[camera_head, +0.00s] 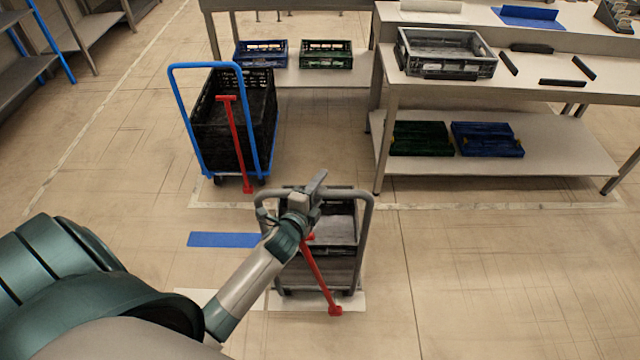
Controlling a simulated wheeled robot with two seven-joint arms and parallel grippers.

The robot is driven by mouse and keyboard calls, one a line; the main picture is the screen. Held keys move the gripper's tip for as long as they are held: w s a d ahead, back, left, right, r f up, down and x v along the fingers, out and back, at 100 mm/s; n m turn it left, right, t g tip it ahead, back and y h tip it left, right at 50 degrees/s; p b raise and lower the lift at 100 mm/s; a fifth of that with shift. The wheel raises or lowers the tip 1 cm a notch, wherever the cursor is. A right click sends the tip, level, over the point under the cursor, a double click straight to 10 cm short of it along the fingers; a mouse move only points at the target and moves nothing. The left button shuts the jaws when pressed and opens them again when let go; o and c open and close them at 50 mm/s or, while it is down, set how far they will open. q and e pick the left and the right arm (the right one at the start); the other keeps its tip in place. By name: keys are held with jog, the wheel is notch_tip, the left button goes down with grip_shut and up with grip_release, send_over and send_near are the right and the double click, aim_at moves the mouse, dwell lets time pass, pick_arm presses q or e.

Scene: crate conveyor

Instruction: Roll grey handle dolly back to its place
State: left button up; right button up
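The grey handle dolly (368,225) stands on the floor at the lower middle, with a dark grey crate (335,250) on it. A red bar (318,272) leans across its near side, down to a red foot at the floor. My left gripper (312,190) is at the top bar of the grey handle, over its left half. The hand hides part of the bar, and whether the fingers are shut on it cannot be told. White floor marking shows under and beside the dolly. My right gripper is not in view.
A blue handle dolly (180,110) with a black crate (205,130) stands behind to the left. A blue floor strip (222,240) lies left of the grey dolly. A workbench (385,90) with crates is at the back right. The right foreground floor is clear.

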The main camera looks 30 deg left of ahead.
pick_arm(q)
jog(key=shift+w, duration=0.1)
jog(key=shift+c, duration=0.7)
grip_shut()
jog(key=shift+w, duration=0.1)
